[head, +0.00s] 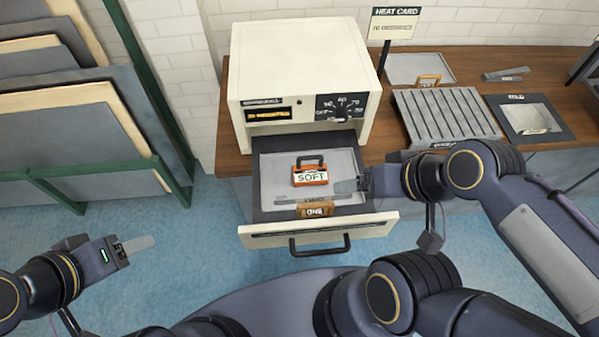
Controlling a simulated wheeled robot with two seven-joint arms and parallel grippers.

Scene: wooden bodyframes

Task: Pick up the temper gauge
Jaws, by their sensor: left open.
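An orange-red block with a dark handle and a white label reading SOFT (310,177), which looks like the temper gauge, sits upright in the open drawer (262,222) of the cream oven. My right gripper (345,187) reaches in from the right, over the drawer, just right of the block and apart from it. Its fingers overlap in this view, so their opening is unclear. My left gripper (135,246) is open and empty over the blue floor at the left, far from the drawer.
The cream oven (300,60) with a dial stands on the wooden bench. In its drawer, a grey bar (290,201) and a brown ONE tag (316,210) lie before the block. A slotted rack (445,115) and dark-framed tray (566,128) are right. Panels in a green rack (60,190) stand left.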

